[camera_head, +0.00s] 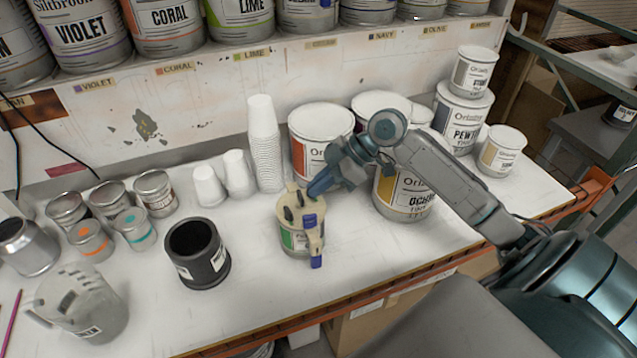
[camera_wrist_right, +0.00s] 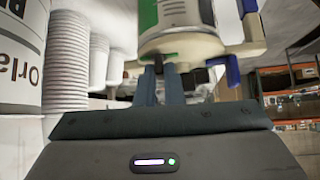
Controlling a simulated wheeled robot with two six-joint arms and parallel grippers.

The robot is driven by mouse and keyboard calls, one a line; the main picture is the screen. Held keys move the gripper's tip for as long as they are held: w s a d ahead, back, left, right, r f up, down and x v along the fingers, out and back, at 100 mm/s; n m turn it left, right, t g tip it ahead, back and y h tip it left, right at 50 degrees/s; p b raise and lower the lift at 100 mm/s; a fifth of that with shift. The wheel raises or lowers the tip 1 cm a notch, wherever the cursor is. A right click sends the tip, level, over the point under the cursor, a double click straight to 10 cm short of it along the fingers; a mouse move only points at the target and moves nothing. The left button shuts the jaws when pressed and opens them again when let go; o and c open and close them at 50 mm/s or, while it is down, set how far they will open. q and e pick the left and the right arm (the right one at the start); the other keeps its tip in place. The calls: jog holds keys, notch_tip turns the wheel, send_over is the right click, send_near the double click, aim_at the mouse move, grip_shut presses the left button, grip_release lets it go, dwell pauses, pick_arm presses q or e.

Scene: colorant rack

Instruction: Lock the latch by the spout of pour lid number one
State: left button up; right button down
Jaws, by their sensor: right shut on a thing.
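A small can (camera_head: 293,240) with a green-and-white label stands upright on the white bench, fitted with a cream pour lid (camera_head: 287,207). The lid has dark latches on its rim, and a blue-ended handle (camera_head: 315,250) reaches down its front right. In the right wrist view the can (camera_wrist_right: 180,14) appears upside down, with the cream lid (camera_wrist_right: 182,44) below it. My right gripper (camera_head: 312,192) comes from the back right to the lid's rim. Its narrow fingers (camera_wrist_right: 166,72) are shut on a small dark latch piece at the rim, mostly hidden between them. My left gripper is not in view.
Large paint cans (camera_head: 401,190) stand close behind my right gripper. Stacked white cups (camera_head: 264,140) stand behind the lidded can. A black open pot (camera_head: 198,255), small tins and a grey pitcher (camera_head: 80,305) are to the left. Bench in front is clear.

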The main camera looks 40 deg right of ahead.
jog(key=shift+s, duration=0.1)
jog(key=m+t+h+p, duration=0.1)
jog(key=m, duration=0.1)
jog(key=m+t+h+p, duration=0.1)
jog(key=m+p, duration=0.1)
jog(key=m, duration=0.1)
jog(key=shift+s+a+r+t, duration=0.2)
jog(key=shift+t, duration=0.2)
jog(key=m+h+p, duration=0.1)
jog(key=m+t+h+p, duration=0.1)
jog(key=m+p, duration=0.1)
jog(key=m+t+h+p, duration=0.1)
jog(key=m+h, duration=0.1)
jog(key=shift+a+p, duration=0.3)
jog(key=shift+p, duration=0.05)
jog(key=shift+f+m+h+p, duration=0.1)
jog(key=shift+m+h+p, duration=0.35)
jog(key=shift+m, duration=0.45)
jog(key=shift+m+h, duration=0.5)
jog(key=shift+h, duration=0.05)
jog(key=shift+f+m+h, duration=0.15)
jog(key=shift+m+h, duration=0.35)
jog(key=shift+m, duration=0.1)
jog(key=c, duration=1.5)
grip_release()
jog(key=shift+c, duration=0.2)
